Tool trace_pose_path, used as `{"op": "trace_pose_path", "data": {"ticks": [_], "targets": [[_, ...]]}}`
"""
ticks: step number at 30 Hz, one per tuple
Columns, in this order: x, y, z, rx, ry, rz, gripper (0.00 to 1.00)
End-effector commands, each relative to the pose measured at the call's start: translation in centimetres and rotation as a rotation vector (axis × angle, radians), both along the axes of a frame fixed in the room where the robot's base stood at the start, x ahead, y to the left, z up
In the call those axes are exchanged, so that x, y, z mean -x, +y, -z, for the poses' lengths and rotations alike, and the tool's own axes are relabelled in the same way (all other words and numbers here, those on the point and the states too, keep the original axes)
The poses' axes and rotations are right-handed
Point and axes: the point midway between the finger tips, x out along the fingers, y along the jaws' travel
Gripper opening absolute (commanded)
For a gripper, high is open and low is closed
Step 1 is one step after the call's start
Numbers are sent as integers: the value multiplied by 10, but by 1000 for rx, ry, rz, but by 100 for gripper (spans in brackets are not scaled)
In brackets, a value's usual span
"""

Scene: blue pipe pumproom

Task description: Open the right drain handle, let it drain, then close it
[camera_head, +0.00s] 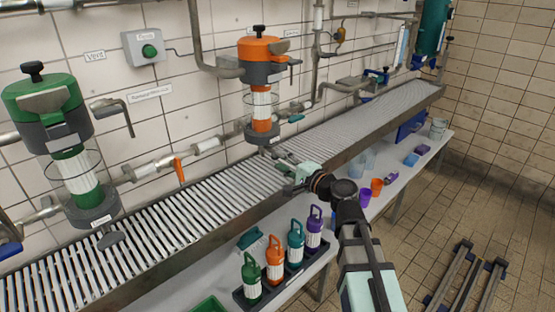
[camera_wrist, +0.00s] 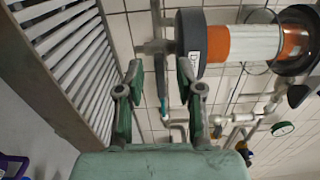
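The right filter housing (camera_head: 262,95) has an orange cap, a white and orange cartridge and a dark base. In the wrist view it lies sideways, its dark labelled base (camera_wrist: 190,42) toward the left. The right drain handle (camera_wrist: 155,47) is a grey piece under this base. My gripper (camera_head: 274,157) is just below the base, over the slatted rack. In the wrist view my gripper (camera_wrist: 158,78) has its two fingers well apart and nothing held. The handle appears ahead, in line with the gap between them. I cannot tell whether they touch, or the valve's position.
A green filter housing (camera_head: 65,150) stands at left with its own drain handle (camera_head: 111,240). The slatted rack (camera_head: 190,195) runs beneath both. Several coloured bottles (camera_head: 274,260) and cups (camera_head: 376,187) stand on the lower shelf. Pipes with an orange-handled valve (camera_head: 179,170) line the wall.

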Motion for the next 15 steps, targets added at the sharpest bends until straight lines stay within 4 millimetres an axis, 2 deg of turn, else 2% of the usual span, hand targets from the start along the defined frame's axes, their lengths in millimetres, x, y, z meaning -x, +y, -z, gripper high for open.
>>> {"op": "trace_pose_path", "data": {"ticks": [1, 6, 9, 15], "targets": [[8, -7, 0, 0, 0, 1, 36], [25, -25, 0, -1, 1, 1, 36], [31, -32, 0, -1, 0, 1, 36], [32, -34, 0, -1, 1, -1, 36]]}}
